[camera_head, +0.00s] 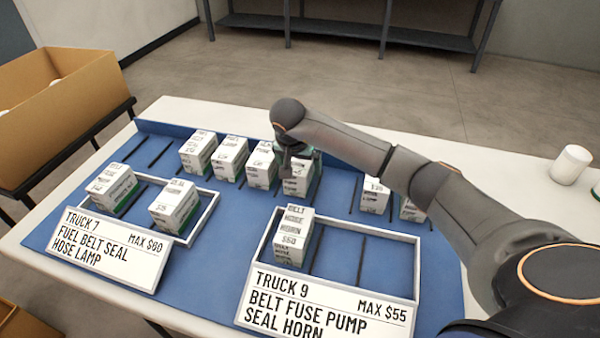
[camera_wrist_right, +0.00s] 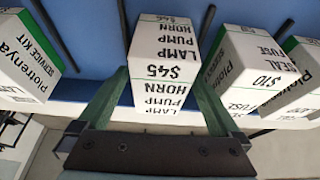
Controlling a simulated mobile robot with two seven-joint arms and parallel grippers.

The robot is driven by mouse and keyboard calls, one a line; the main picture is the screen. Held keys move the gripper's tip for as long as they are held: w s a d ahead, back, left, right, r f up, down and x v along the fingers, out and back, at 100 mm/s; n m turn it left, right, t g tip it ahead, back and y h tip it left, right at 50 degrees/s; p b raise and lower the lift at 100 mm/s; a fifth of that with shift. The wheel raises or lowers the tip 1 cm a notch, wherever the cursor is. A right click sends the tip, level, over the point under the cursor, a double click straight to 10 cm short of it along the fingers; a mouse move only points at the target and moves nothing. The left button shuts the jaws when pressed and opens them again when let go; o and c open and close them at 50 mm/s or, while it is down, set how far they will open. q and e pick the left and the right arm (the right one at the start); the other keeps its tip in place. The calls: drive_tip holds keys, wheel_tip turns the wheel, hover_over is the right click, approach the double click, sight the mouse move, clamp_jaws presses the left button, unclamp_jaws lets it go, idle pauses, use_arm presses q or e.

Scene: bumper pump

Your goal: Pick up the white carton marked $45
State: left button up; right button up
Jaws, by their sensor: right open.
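My right gripper (camera_wrist_right: 155,88) is open, with one green finger on each side of this carton. I cannot tell whether either finger touches it. In the head view my right gripper (camera_head: 291,160) hangs over a carton in the back row and hides part of it. The price there is too small to read. My left gripper is not in view.
Neighbouring cartons, one marked $10 (camera_wrist_right: 255,68), stand close on both sides. More cartons (camera_head: 230,155) line the blue mat (camera_head: 230,215). A white cup (camera_head: 571,164) stands at right.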

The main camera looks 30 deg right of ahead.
drive_tip(key=shift+w+f, duration=0.1)
drive_tip(key=shift+f, duration=0.25)
drive_tip(key=shift+c, duration=0.2)
drive_tip(key=shift+d, duration=0.1)
drive_tip(key=c, duration=1.5)
drive_tip(key=shift+r, duration=0.1)
clamp_jaws()
